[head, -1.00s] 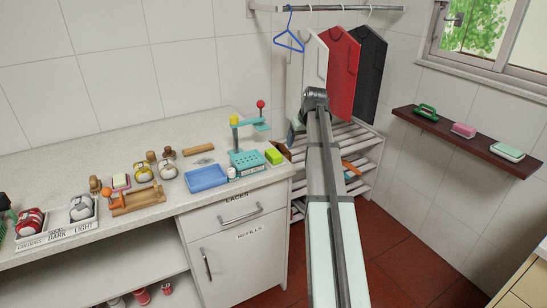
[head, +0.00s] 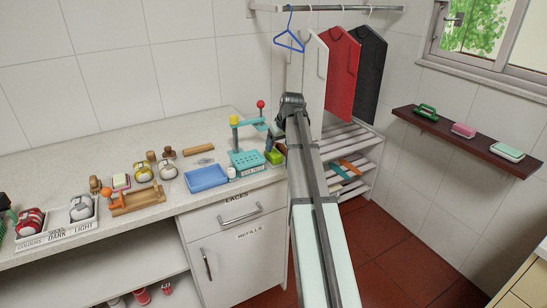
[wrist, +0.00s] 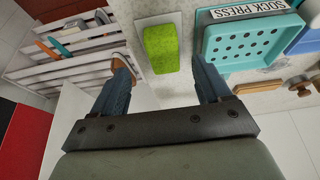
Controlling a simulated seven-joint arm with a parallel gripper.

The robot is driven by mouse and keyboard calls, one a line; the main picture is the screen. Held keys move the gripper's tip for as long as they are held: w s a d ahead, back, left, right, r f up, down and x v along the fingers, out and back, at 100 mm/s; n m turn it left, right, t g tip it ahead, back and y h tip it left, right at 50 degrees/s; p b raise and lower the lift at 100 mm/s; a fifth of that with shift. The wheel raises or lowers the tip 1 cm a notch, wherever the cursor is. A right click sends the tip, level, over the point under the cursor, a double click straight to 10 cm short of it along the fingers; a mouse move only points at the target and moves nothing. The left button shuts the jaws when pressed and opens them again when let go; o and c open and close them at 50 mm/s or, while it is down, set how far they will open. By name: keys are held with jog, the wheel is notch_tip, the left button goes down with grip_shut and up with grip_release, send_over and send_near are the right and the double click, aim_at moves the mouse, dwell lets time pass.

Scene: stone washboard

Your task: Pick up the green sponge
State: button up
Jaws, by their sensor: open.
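The green sponge (head: 274,157) lies near the counter's right end, beside the turquoise sock press. In the wrist view the sponge (wrist: 161,52) is a bright green block on a pale flat base, lying between the lines of my two fingers. My gripper (head: 272,143) is close to the sponge at the counter's right end, and its fingers partly cover that area in the head view. In the wrist view my gripper (wrist: 163,82) is open and empty, one dark blue finger on each side. The exact height above the sponge is hard to tell.
The turquoise sock press (wrist: 250,42) stands close beside the sponge, near one finger. A blue tray (head: 207,178) and a white cup (head: 231,172) are farther left. A slatted shoe rack (head: 345,150) stands right of the counter, past its edge.

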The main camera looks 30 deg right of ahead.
aim_at(274, 153)
jog(key=shift+w+a+x, duration=0.15)
jog(key=shift+x, duration=1)
jog(key=shift+w+a+x, duration=0.1)
jog(key=shift+w+x, duration=0.05)
jog(key=shift+x, duration=1)
jog(key=shift+w+f, duration=0.25)
jog(key=shift+f, duration=0.25)
jog(key=shift+c, duration=0.4)
jog(key=c, duration=1)
notch_tip(274, 153, up, 10)
